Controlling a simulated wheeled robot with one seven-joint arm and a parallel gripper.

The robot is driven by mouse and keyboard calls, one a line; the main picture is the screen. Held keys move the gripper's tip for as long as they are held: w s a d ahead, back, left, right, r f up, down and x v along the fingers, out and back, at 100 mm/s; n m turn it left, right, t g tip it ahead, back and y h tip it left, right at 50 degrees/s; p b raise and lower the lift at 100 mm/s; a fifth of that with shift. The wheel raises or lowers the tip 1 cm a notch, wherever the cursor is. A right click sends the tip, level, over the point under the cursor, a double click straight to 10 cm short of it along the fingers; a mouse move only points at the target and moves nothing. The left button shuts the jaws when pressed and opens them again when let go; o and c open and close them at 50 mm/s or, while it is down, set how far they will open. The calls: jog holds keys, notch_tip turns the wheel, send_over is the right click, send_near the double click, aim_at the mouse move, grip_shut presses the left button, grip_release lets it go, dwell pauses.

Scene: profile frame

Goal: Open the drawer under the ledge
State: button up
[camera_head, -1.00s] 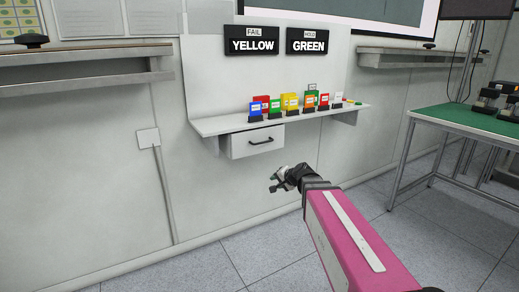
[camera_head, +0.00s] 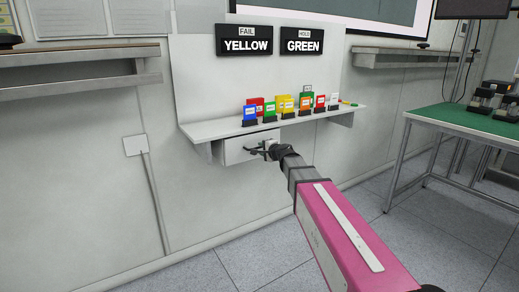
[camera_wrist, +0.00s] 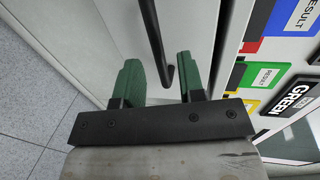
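The white drawer (camera_head: 232,151) sits under the ledge (camera_head: 215,130), and its front looks flush and closed. My gripper (camera_head: 256,151) is at the drawer front, covering much of its right part in the head view. In the wrist view, the green fingers of my gripper (camera_wrist: 159,79) are apart. The black bar handle (camera_wrist: 155,40) reaches down between them, nearer the right finger. I see gaps on both sides of the handle, so the fingers do not clamp it. The drawer front (camera_wrist: 188,25) shows behind the handle.
Several coloured cards in black stands (camera_head: 285,104) are on the ledge above the drawer. YELLOW (camera_head: 246,45) and GREEN (camera_head: 304,45) signs hang above on the wall. A green-topped table (camera_head: 455,122) stands at the right. The floor below the drawer is clear.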

aim_at(260, 147)
jog(key=x, duration=0.3)
jog(key=shift+w+a+f, duration=0.1)
jog(key=shift+w+a, duration=0.05)
jog(key=shift+w, duration=0.05)
grip_shut()
jog(key=f+v, duration=0.2)
jog(key=v, duration=1.2)
jog(key=shift+s+f, duration=0.4)
grip_release()
